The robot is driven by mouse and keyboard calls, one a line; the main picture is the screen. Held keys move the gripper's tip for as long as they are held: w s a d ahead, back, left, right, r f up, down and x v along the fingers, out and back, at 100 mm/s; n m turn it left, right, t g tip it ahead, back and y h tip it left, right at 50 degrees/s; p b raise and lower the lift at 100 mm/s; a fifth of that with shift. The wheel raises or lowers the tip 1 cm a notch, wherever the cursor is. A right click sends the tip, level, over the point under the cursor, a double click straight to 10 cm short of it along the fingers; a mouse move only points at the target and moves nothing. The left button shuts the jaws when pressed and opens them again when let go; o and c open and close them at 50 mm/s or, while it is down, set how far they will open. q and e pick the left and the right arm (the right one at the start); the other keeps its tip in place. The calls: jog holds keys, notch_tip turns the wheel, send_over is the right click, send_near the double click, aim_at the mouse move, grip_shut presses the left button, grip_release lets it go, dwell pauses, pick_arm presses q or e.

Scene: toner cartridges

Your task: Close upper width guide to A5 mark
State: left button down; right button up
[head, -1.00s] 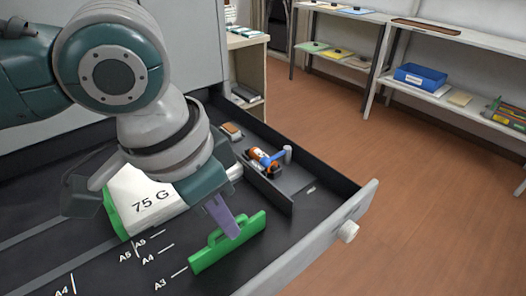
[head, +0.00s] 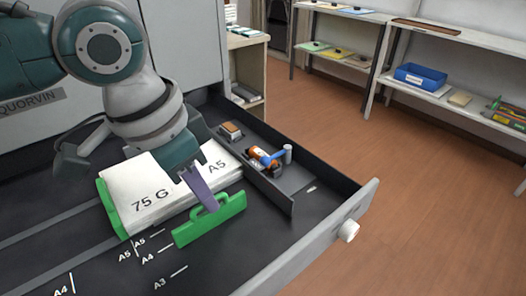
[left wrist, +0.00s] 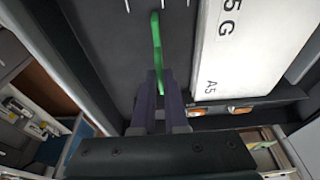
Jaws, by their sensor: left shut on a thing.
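The upper green width guide (head: 210,219) stands upright in the open drawer, its left end by the A4 mark (head: 164,248). The A5 mark (head: 157,234) is nearer the paper. A white paper stack (head: 150,183), printed 75 G and A5, lies beyond the guide, with a dark gap between them. My left gripper (head: 209,207) is shut on the guide's raised handle, its purple fingers pointing down. In the left wrist view the guide (left wrist: 157,45) runs up from the fingers (left wrist: 159,92), apart from the paper (left wrist: 225,45). My right gripper is out of view.
A second green guide (head: 111,212) borders the stack's left side. The drawer's right compartment, behind a low divider (head: 268,188), holds an orange and blue item (head: 265,158) and a brown block (head: 230,131). The drawer front (head: 318,237) has a white knob (head: 348,231).

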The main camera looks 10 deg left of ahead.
pick_arm(q)
jog(key=shift+w+a+b, duration=0.2)
jog(key=shift+w+a, duration=0.35)
jog(key=shift+a, duration=0.2)
jog(key=shift+w+a+b, duration=0.15)
jog(key=shift+w+a, duration=0.4)
jog(key=shift+a, duration=0.2)
jog(key=c, duration=1.1)
grip_release()
jog(key=shift+r, duration=0.1)
notch_tip(320, 180, up, 7)
jog(key=p, duration=0.8)
jog(key=shift+p, duration=0.3)
